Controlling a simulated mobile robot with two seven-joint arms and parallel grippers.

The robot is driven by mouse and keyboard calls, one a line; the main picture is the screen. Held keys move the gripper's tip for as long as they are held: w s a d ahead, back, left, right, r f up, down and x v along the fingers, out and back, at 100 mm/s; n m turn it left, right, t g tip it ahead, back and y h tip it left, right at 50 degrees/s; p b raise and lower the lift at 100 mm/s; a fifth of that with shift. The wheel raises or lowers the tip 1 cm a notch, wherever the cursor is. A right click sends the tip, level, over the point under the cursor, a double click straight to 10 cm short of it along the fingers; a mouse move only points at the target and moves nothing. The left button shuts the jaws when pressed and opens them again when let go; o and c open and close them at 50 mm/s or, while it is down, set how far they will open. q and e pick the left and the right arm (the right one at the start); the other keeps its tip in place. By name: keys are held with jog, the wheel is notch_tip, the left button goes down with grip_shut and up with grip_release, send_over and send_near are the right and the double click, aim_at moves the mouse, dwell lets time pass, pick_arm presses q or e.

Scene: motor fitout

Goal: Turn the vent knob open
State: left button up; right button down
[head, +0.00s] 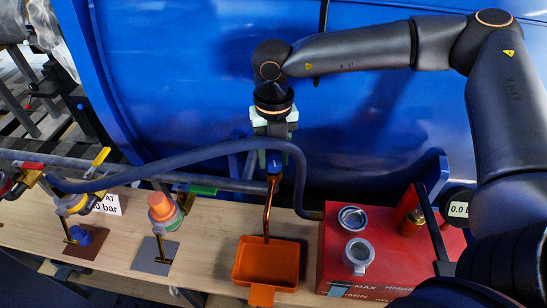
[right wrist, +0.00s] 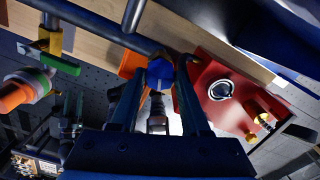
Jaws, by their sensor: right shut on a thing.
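The vent knob (head: 273,158) is a small blue knob on top of a thin copper pipe (head: 267,210). The pipe runs down towards an orange tray (head: 252,262). My right gripper (head: 273,150) comes down from above and is shut on the knob. In the right wrist view the blue knob (right wrist: 160,73) sits between the two fingertips (right wrist: 160,82). The fingers partly hide the knob, and I cannot tell how far it is turned. My left gripper is not in view.
A dark blue hose (head: 200,155) arches beside the knob. A red box (head: 335,235) with cups stands right of the tray. Valves with a green handle (head: 201,189) and a yellow handle (head: 98,158) are on the left. A large blue tank (head: 190,70) is behind.

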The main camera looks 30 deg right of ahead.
jog(key=n+b, duration=0.3)
jog(key=n, duration=0.3)
jog(key=shift+f+n, duration=0.15)
jog(key=shift+n, duration=0.15)
jog(key=n+b, duration=0.3)
jog(key=n, duration=0.3)
jog(key=n+b, duration=0.1)
jog(key=n, duration=0.2)
jog(key=shift+n+b, duration=0.3)
jog(key=shift+n, duration=1.7)
jog(key=shift+c, duration=1.9)
grip_release()
jog(key=shift+r, duration=0.25)
